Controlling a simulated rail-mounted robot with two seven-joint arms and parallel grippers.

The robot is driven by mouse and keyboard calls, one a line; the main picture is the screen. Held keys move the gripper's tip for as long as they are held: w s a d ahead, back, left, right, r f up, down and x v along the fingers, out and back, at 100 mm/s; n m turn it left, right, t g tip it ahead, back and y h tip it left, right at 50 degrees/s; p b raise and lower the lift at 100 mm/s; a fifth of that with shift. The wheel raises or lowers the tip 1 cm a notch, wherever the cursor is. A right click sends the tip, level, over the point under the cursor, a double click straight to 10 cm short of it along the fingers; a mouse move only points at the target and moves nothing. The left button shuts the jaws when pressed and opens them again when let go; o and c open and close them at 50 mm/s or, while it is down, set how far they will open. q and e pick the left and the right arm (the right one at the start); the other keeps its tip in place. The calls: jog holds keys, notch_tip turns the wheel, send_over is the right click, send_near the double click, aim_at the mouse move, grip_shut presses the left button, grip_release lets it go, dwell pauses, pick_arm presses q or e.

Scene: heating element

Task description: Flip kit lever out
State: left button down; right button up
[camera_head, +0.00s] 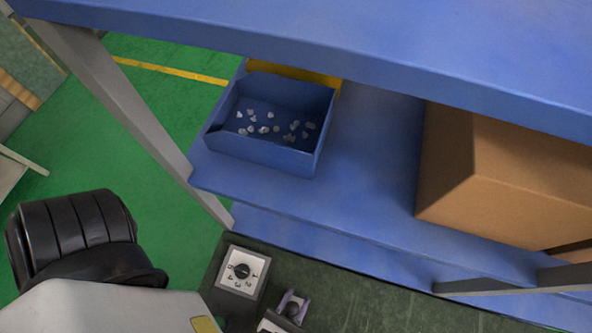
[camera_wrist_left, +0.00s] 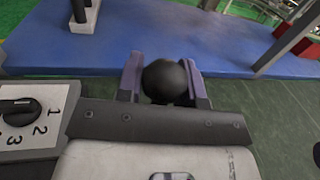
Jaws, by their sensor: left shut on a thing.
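My left gripper (camera_head: 292,306) shows at the bottom of the head view, with its two purple fingertips. In the left wrist view the fingers (camera_wrist_left: 165,82) are shut on a round black knob (camera_wrist_left: 165,80), which I take to be the end of the kit lever. The lever's shaft and base are hidden behind the knob and gripper. A dial box (camera_head: 243,270) with a white numbered face and black pointer stands left of the gripper in the head view. It also shows at the left of the left wrist view (camera_wrist_left: 30,115). My right gripper is not in view.
A blue shelf (camera_head: 375,170) stands beyond the dark green work surface (camera_head: 370,306). It carries a blue bin (camera_head: 262,153) with several small pale pieces and a cardboard box (camera_head: 500,180). The surface right of the gripper is clear.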

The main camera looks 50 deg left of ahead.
pick_arm(q)
jog(key=t, duration=0.1)
jog(key=s+d+t, duration=0.1)
jog(key=shift+s+r+m+t+y+b, duration=0.25)
jog(key=shift+s+m+t+y+b, duration=0.05)
jog(key=shift+m+b, duration=0.1)
jog(key=shift+s+d+r+m+t+y+b, duration=0.15)
jog(key=shift+s+d+m+t+b, duration=0.2)
jog(key=shift+t, duration=0.3)
jog(key=shift+s+d+f+m+t+y+b, duration=0.1)
jog(key=shift+s+d+t+b, duration=0.1)
jog(key=shift+s+t, duration=0.35)
jog(key=shift+s+d+r+m+t+y+b, duration=0.15)
jog(key=shift+s+d+t+b, duration=0.1)
jog(key=shift+t, duration=0.55)
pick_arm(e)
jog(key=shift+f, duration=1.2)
pick_arm(q)
jog(key=shift+f, duration=0.1)
